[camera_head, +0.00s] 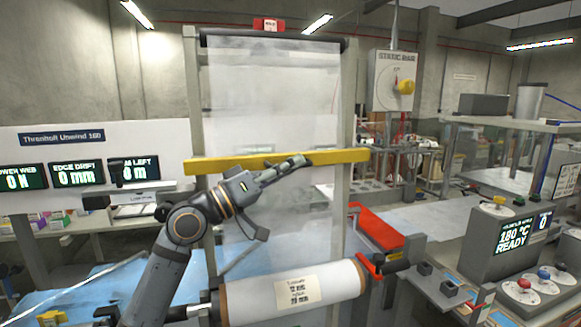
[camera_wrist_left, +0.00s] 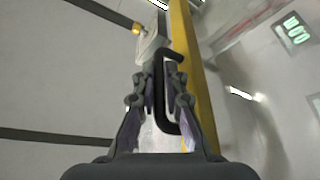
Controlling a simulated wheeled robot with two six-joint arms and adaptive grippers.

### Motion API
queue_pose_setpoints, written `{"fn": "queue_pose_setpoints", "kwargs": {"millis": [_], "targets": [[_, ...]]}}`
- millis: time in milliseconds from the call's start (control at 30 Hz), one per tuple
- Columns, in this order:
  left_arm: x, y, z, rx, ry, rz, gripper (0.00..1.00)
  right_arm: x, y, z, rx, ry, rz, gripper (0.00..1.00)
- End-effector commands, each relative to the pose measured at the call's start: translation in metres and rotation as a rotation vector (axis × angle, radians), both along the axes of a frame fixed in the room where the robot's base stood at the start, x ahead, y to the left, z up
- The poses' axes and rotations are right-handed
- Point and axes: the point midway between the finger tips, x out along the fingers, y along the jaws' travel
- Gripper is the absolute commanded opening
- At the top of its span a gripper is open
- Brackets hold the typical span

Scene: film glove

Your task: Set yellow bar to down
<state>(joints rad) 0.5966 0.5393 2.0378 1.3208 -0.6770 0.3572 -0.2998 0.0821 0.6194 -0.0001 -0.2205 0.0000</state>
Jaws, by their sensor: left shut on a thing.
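The yellow bar (camera_head: 345,156) lies level across the upright film frame at about mid-height, in front of the pale film (camera_head: 270,95). In the left wrist view the yellow bar (camera_wrist_left: 184,45) runs lengthwise beside the fingers. A black handle (camera_wrist_left: 171,54) stands out from it and passes between the fingers. My left gripper (camera_head: 300,161) reaches the bar's front around its middle and is shut on this handle, which the gripper hides in the head view. The left gripper (camera_wrist_left: 162,85) also shows in its wrist view. My right gripper is not in view.
A film roll (camera_head: 340,282) lies below the bar, with a red bracket (camera_head: 370,266) at its right end. A Static Bar box (camera_head: 393,80) with a yellow knob is at upper right. A display panel (camera_head: 95,165) stands left, and a control console (camera_head: 510,250) right.

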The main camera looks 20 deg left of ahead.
Motion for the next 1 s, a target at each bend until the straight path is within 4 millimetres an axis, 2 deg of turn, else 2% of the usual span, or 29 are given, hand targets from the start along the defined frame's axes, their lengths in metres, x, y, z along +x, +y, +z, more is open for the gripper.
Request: {"fn": "queue_pose_setpoints", "kwargs": {"millis": [67, 100, 167, 467, 567, 800, 1000], "targets": [[0.001, -0.001, -0.007, 0.008, 0.016, -0.004, 0.0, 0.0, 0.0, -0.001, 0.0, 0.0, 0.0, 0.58], [0.001, -0.001, -0.007, 0.008, 0.017, -0.003, 0.13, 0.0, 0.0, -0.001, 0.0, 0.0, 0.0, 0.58], [0.002, -0.001, -0.007, 0.009, 0.017, -0.003, 0.2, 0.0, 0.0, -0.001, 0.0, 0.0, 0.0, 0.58], [0.001, -0.001, -0.001, 0.006, 0.01, -0.003, 0.2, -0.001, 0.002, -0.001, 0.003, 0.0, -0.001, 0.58], [0.0, -0.001, 0.015, 0.004, 0.005, -0.003, 0.2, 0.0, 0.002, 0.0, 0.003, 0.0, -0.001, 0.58], [0.0, 0.0, 0.068, 0.003, 0.005, -0.003, 0.2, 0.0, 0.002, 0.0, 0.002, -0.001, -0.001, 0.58], [0.001, 0.0, 0.092, 0.004, 0.01, -0.003, 0.2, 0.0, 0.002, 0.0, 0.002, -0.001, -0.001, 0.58]]}}
